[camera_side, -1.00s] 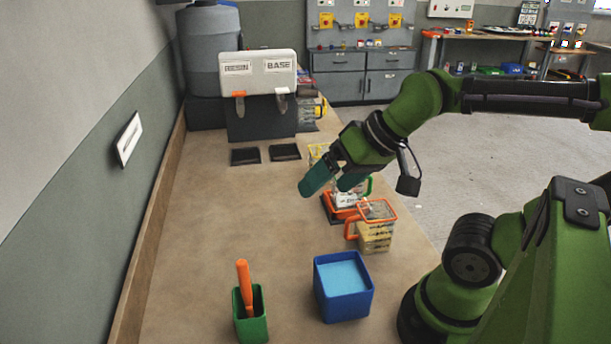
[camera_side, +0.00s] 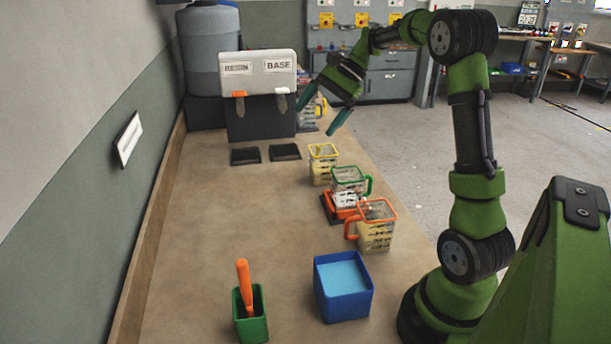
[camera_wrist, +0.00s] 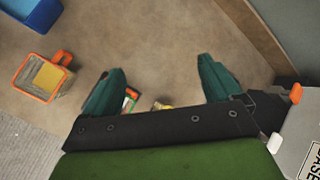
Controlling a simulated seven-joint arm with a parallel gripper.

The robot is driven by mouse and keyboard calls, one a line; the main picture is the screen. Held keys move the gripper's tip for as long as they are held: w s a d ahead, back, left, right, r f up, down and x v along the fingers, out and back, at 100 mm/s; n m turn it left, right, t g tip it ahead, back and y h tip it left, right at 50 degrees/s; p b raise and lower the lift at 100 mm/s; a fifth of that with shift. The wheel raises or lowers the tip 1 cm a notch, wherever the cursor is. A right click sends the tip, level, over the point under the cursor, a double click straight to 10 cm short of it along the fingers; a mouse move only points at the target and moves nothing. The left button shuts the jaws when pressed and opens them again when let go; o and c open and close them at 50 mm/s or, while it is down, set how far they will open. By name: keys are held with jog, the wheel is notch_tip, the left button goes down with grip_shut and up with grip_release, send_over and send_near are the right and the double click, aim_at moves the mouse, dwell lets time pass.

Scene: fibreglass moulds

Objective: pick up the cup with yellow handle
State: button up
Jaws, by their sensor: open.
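The cup with the yellow handle (camera_side: 322,166) is a clear square cup with a yellow rim. It stands upright on the bench, farthest back in the row of cups. In the wrist view a bit of yellow (camera_wrist: 162,105) shows at the edge of my gripper's crossbar, and the rest is hidden. My gripper (camera_side: 320,120) is open and empty. It is above and behind the yellow cup in the side view, apart from it.
A green-handled cup (camera_side: 350,182) stands on an orange and black base beside the yellow cup. An orange-handled cup (camera_side: 376,228) is nearer. A blue container (camera_side: 342,305), a green holder (camera_side: 262,325) with an orange tool and a resin/base dispenser (camera_side: 258,85) stand around. The bench's left is clear.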

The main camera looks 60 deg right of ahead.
aim_at(325, 162)
jog(key=s+d+f+m+t+y, duration=0.1)
jog(key=s+d+f+m+t, duration=0.15)
jog(key=d+f, duration=0.4)
jog(key=s+d+f+m+t+y, duration=0.1)
jog(key=d+f+m, duration=0.3)
jog(key=d, duration=0.6)
jog(key=s+d+f+m+t+y, duration=0.1)
jog(key=s+d+f+m+t, duration=0.15)
jog(key=d+f, duration=0.4)
jog(key=shift+m+g, duration=0.4)
jog(key=shift+g, duration=0.2)
jog(key=x, duration=0.3)
jog(key=w+x, duration=0.1)
jog(key=x, duration=0.2)
jog(key=r+x, duration=0.1)
jog(key=x, duration=0.2)
jog(key=shift+w+f, duration=0.1)
jog(key=shift+w, duration=0.3)
jog(key=shift+x, duration=2.95)
jog(key=shift+w+d, duration=0.15)
jog(key=c, duration=0.9)
notch_tip(325, 162, up, 11)
jog(key=shift+c, duration=0.2)
jog(key=s+a+r+n+g+y, duration=0.2)
jog(key=s+a, duration=0.3)
jog(key=s, duration=0.3)
jog(key=shift+a+r+n+g+y, duration=0.2)
jog(key=shift+a+n+g+y, duration=0.1)
jog(key=shift+a+n, duration=0.15)
